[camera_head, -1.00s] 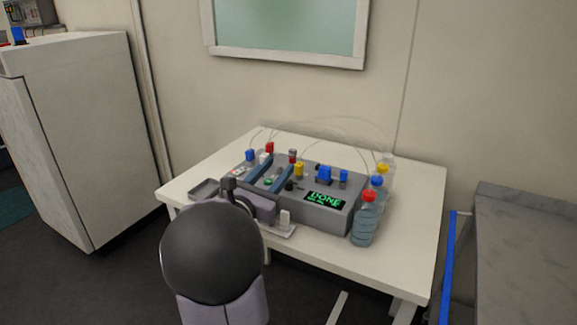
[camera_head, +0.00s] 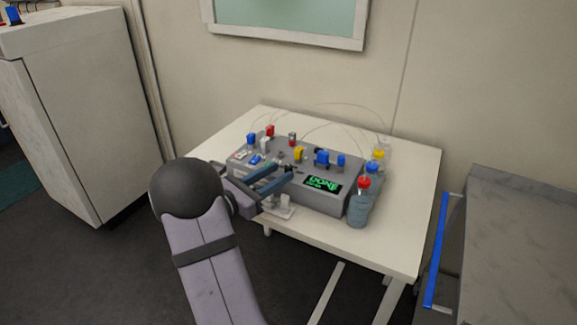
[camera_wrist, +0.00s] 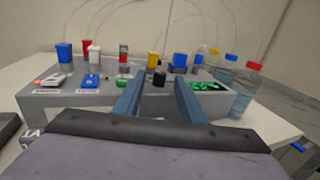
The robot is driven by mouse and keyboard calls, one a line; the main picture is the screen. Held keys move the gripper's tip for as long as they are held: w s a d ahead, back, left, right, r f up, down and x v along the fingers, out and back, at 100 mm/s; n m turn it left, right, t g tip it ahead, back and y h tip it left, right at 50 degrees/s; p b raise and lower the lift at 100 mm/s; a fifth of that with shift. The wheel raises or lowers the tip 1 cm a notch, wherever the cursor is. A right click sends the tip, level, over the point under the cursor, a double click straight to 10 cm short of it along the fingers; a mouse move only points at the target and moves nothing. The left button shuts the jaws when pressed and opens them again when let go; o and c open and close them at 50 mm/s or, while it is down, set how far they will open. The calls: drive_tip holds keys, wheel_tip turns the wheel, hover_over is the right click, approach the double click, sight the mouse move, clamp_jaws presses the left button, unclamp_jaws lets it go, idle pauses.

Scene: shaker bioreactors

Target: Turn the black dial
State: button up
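The black dial (camera_wrist: 159,77) stands on the grey bioreactor box (camera_wrist: 60,99), in the front row of controls, left of the green "DONE" display (camera_head: 322,184). In the wrist view it appears between my two blue-grey fingers, beyond a visible gap. My gripper (camera_wrist: 160,84) is open and empty, and its fingers point towards the dial. In the head view my gripper (camera_head: 284,170) reaches over the box's front from the left. There the dial is small and partly hidden near the fingertips, so contact cannot be told.
Blue, red, white and yellow capped parts stand along the box. Bottles with red (camera_head: 361,203), blue and yellow caps stand at its right end. Thin tubes arch behind. A small white stand (camera_head: 284,207) is in front. The white table (camera_head: 405,215) has free room at right.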

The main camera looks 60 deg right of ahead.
sight(286, 169)
drive_tip(key=shift+p+x, duration=0.35)
drive_tip(key=shift+x, duration=2.1)
clamp_jaws()
